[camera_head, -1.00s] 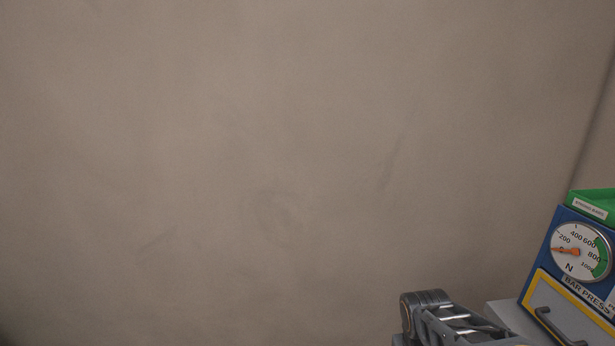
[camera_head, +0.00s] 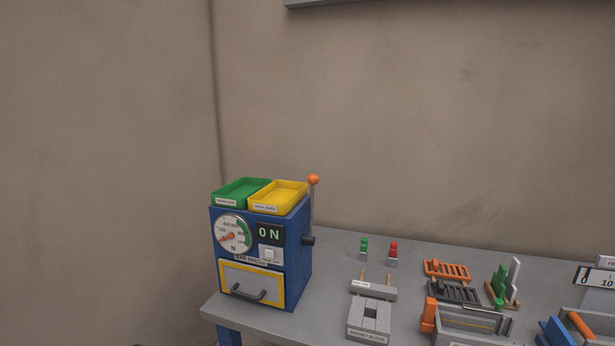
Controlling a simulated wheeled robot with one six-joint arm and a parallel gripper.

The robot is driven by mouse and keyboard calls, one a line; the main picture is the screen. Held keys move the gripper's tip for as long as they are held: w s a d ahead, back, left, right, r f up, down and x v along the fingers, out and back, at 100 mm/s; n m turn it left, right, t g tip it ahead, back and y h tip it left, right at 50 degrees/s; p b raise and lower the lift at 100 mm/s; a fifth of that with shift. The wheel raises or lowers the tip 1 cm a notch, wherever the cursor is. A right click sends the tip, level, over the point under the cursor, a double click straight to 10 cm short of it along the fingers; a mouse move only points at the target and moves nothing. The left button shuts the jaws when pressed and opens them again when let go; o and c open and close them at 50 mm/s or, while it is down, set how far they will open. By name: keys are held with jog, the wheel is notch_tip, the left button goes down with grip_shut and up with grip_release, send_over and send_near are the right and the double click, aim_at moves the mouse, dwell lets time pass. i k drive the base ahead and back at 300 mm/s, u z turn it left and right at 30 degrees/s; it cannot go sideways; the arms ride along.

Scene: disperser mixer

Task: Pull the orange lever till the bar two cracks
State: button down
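The blue bar press (camera_head: 298,262) stands at the left end of a grey table. Its lever (camera_head: 313,180) has an orange ball knob on a thin rod and points upright at the press's right side, above a dark pivot. The dial (camera_head: 234,235) has an orange needle near the low end. A display (camera_head: 269,234) beside it reads "0 N". A yellow-framed drawer front (camera_head: 250,283) with a dark handle is below. A green tray (camera_head: 240,191) and a yellow tray (camera_head: 279,196) sit on top. No bar can be made out. My gripper is not in view.
The grey table (camera_head: 336,270) extends right with small green (camera_head: 364,248) and red (camera_head: 392,253) pieces, a grey block fixture (camera_head: 369,318), orange (camera_head: 447,270) and dark racks, and a long grey fixture (camera_head: 472,325). A grey shelf edge (camera_head: 345,3) is above. The wall stands behind.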

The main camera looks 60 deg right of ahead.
aim_at(313, 179)
jog(key=z, duration=2.2)
jog(key=k, duration=1.3)
jog(key=z, duration=0.7)
jog(key=i, duration=1.85)
jog(key=u, duration=0.5)
